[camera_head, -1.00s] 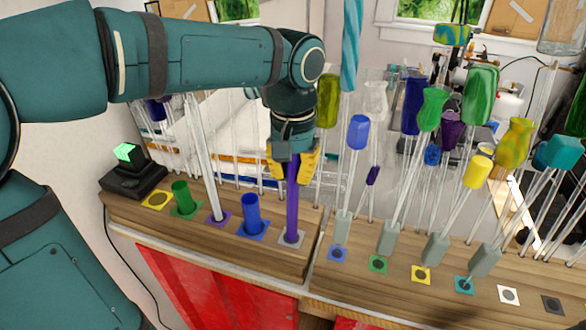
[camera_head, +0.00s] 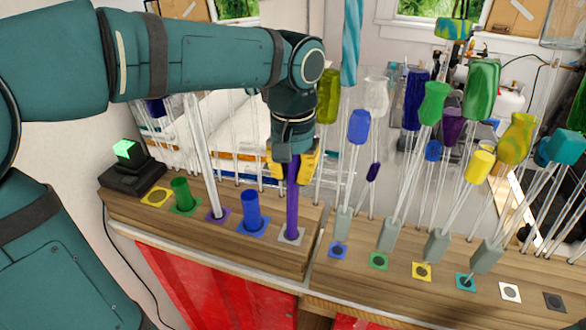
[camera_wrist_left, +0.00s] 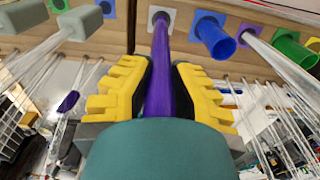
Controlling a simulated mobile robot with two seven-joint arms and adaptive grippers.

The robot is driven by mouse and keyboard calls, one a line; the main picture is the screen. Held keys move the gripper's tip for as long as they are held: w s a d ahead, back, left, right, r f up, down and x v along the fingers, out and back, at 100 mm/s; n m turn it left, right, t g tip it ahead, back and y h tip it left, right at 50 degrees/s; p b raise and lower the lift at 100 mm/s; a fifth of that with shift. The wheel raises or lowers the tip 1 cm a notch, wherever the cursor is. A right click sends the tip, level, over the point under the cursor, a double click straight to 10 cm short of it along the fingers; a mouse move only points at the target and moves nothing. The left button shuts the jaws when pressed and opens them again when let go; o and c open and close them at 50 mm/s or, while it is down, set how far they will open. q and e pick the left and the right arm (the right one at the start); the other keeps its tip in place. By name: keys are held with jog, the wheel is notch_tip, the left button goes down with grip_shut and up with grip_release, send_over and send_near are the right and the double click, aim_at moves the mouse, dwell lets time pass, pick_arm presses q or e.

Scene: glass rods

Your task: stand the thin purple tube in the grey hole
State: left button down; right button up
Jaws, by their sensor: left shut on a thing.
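The thin purple tube (camera_head: 292,200) stands upright, or nearly so, on the wooden bench. Its lower end meets the grey square around the grey hole (camera_head: 300,236); in the head view I cannot tell how deep it sits. In the left wrist view the tube (camera_wrist_left: 161,70) runs from between the fingers to the dark hole in the pale grey square (camera_wrist_left: 152,15), and its far end appears to be at or in the hole. My left gripper (camera_head: 293,168), with yellow fingers, is shut around the tube's upper part. It also shows in the left wrist view (camera_wrist_left: 160,90). My right gripper is out of view.
Left of the tube stand a short blue tube (camera_head: 251,209), a clear tube (camera_head: 203,160) at the purple square and a short green tube (camera_head: 184,194). The yellow-marked hole (camera_head: 156,197) is empty. Several clear rods with coloured tops crowd the right, near grey holders (camera_head: 387,238).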

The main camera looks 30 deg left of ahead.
pick_arm(q)
jog(key=shift+f+b, duration=0.45)
jog(key=shift+f, duration=0.2)
jog(key=c, duration=1.4)
grip_release()
jog(key=shift+o, duration=0.3)
notch_tip(320, 180, up, 3)
jog(key=p, duration=0.2)
jog(key=shift+r+p, duration=0.1)
jog(key=shift+p, duration=0.25)
jog(key=shift+r, duration=3.95)
jog(key=shift+f, duration=0.1)
